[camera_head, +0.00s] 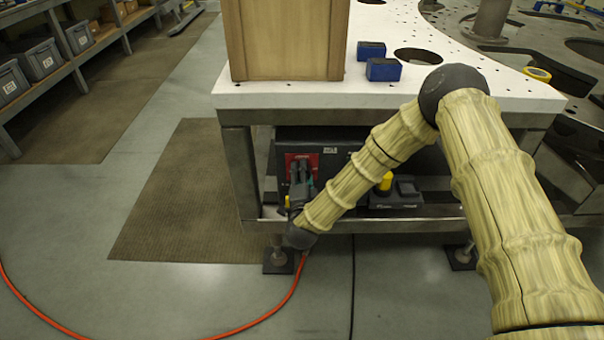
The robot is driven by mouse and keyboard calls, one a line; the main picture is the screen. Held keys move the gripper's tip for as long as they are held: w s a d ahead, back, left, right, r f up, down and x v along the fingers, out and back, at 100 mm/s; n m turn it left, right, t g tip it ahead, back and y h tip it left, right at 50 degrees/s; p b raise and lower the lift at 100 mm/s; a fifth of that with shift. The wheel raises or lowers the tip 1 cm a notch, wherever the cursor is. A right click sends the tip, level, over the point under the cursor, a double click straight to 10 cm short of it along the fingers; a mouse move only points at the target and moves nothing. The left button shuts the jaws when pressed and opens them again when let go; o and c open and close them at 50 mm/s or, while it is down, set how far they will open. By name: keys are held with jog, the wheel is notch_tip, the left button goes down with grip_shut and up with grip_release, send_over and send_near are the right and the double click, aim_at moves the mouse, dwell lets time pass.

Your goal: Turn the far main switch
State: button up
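A dark control box (340,140) sits on the shelf under the white table. A red switch plate (291,158) is on the left part of its front, and I take it for the main switch. My gripper (300,172) is right in front of this plate, with its dark fingers pointing up at it. The fingers and wrist cover the middle and lower part of the plate, so the switch handle is hidden or cannot be told apart from the fingers. I cannot tell if they touch it or how far apart they are.
The white table top (440,95) overhangs the box. A wooden box (285,40) and blue blocks (383,69) stand on it. A table leg (240,170) is left of the box. A yellow knob (385,181) is right of my forearm. An orange cable (270,318) crosses the floor.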

jog(key=shift+n, duration=0.9)
jog(key=o, duration=1)
jog(key=shift+o, duration=0.2)
jog(key=shift+s, duration=0.1)
jog(key=s, duration=1.2)
jog(key=shift+f+n+p, duration=0.2)
jog(key=shift+n+p, duration=0.1)
